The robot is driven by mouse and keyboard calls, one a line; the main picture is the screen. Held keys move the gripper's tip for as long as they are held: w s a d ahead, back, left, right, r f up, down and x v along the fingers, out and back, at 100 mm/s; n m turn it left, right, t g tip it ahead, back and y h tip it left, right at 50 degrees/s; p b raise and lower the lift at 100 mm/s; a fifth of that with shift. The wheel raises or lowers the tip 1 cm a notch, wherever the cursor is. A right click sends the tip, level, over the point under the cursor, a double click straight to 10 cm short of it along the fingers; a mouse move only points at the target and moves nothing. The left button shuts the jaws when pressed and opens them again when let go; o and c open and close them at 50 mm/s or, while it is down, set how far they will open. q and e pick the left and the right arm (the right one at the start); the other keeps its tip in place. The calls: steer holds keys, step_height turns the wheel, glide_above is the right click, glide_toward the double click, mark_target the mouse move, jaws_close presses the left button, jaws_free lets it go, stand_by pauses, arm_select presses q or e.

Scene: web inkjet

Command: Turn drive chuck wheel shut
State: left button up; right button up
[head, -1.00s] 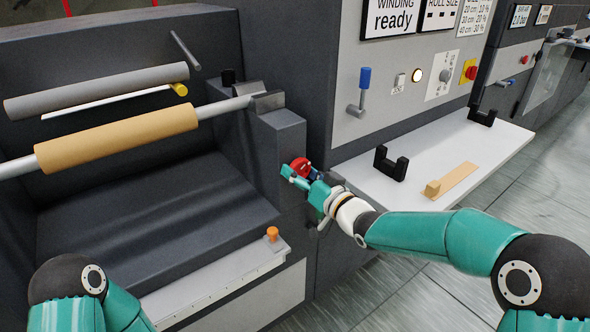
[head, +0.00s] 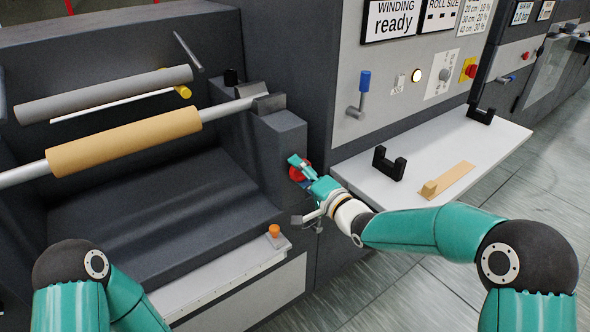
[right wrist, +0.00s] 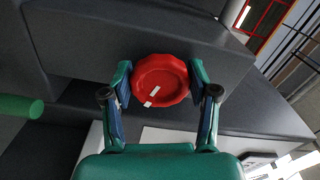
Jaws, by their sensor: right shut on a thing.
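The drive chuck wheel is a red lobed knob (head: 296,172) on the dark block at the right end of the winding shaft. In the right wrist view the red wheel (right wrist: 160,80) fills the space between my fingers, with one white mark on its rim and another just beside it. My right gripper (head: 303,171) is shut on the wheel, one finger on each side, and it partly hides the wheel in the head view. The fingers also show in the right wrist view (right wrist: 160,84). My left arm shows at the lower left, but its gripper is out of view.
A tan roll (head: 125,142) sits on the shaft left of the block. An orange knob (head: 274,231) stands on the ledge below. A white shelf (head: 440,190) with black cradles (head: 389,164) lies to the right. A blue-handled lever (head: 364,86) is on the panel above.

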steer(key=shift+s+f+m+p, duration=0.1)
steer(key=shift+f+m+p, duration=0.3)
steer(key=shift+m, duration=0.8)
steer(key=o, duration=1.1)
steer(key=shift+d, duration=0.1)
steer(key=shift+o, duration=0.3)
steer(key=shift+r, duration=0.2)
steer(key=shift+r, duration=0.1)
steer(key=v, duration=1.2)
